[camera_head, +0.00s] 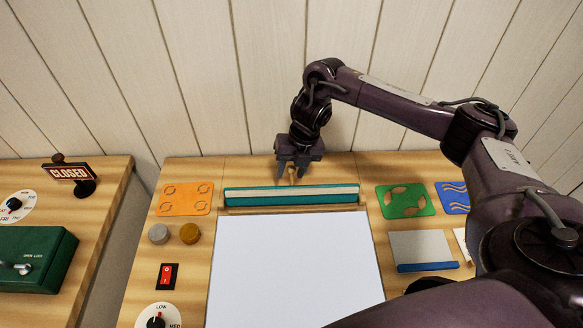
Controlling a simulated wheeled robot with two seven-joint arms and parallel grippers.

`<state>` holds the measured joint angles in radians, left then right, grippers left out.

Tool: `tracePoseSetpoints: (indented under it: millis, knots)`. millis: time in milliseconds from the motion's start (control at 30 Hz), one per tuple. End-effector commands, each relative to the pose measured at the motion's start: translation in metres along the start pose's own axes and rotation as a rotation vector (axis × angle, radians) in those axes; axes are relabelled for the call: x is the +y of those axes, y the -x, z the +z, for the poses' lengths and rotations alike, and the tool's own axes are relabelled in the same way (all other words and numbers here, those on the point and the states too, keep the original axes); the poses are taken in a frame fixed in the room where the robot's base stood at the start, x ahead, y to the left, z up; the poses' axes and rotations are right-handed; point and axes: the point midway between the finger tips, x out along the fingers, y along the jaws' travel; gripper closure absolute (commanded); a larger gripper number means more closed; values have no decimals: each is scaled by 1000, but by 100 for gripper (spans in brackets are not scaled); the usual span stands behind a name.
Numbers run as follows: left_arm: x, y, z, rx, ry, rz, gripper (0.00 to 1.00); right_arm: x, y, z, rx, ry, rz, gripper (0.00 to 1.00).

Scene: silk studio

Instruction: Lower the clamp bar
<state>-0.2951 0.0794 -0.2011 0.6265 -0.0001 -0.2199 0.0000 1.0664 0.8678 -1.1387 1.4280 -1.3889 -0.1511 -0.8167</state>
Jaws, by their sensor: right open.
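The clamp bar (250,196) is a long teal bar with a pale strip, lying across the back of the wooden bench behind a large white panel (290,265). A wooden strip runs along its front edge. My right gripper (292,177) points down just behind the middle of the bar, its fingers apart and empty. Whether the fingertips touch the bar I cannot tell. My left gripper is out of view.
Orange (184,198) and green (404,201) patterned tiles flank the bar. Two round knobs, a red switch (168,276) and a dial (157,318) sit at left. A grey pad (421,245) lies at right. A second bench with a CLOSED sign (70,172) stands left across a gap.

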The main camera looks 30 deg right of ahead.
Motion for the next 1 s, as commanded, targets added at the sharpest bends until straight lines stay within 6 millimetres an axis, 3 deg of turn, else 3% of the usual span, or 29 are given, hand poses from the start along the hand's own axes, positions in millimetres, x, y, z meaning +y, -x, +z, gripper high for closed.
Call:
tracePoseSetpoints:
  millis: [167,467,1000]
  knots:
    - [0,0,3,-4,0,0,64,0,0,0,0,0,0,62]
    - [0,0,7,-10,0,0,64,0,0,0,0,0,0,100]
    - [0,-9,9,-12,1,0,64,-11,4,0,-82,20,-14,100]
